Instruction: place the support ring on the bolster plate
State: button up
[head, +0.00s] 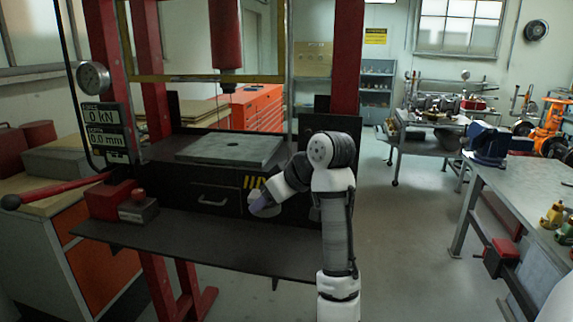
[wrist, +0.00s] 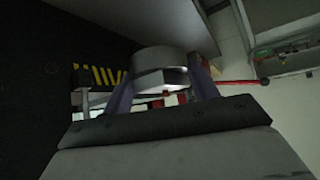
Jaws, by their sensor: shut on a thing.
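The support ring (wrist: 160,58) is a short grey metal ring. In the wrist view it sits between the two fingers of my gripper (wrist: 162,84), which is shut on it. In the head view my gripper (head: 262,204) is low in front of the press, beside the yellow-striped drawer front and below the level of the bolster plate. My arm partly hides it there, and the ring is hard to make out. The bolster plate (head: 215,149) is a flat grey slab with a small dark hole in its middle. It lies on the press bed, and its top is bare.
The red press ram (head: 226,40) hangs above the plate. A dark shelf (head: 190,232) juts out below the drawer (head: 215,197). A red-handled lever (head: 60,192) and a gauge (head: 92,77) stand at left. A workbench with a blue vise (head: 488,145) is at right.

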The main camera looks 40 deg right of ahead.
jog(key=a+f+m, duration=0.1)
jog(key=a+f, duration=1)
jog(key=f, duration=0.6)
jog(key=s+a+f+m+h, duration=0.1)
jog(key=a+f, duration=1.1)
jog(key=f, duration=0.5)
jog(key=s+a+f+h, duration=0.1)
jog(key=a+f, duration=1.1)
jog(key=f, duration=0.4)
jog(key=shift+f+m, duration=0.4)
jog(key=shift+d, duration=0.1)
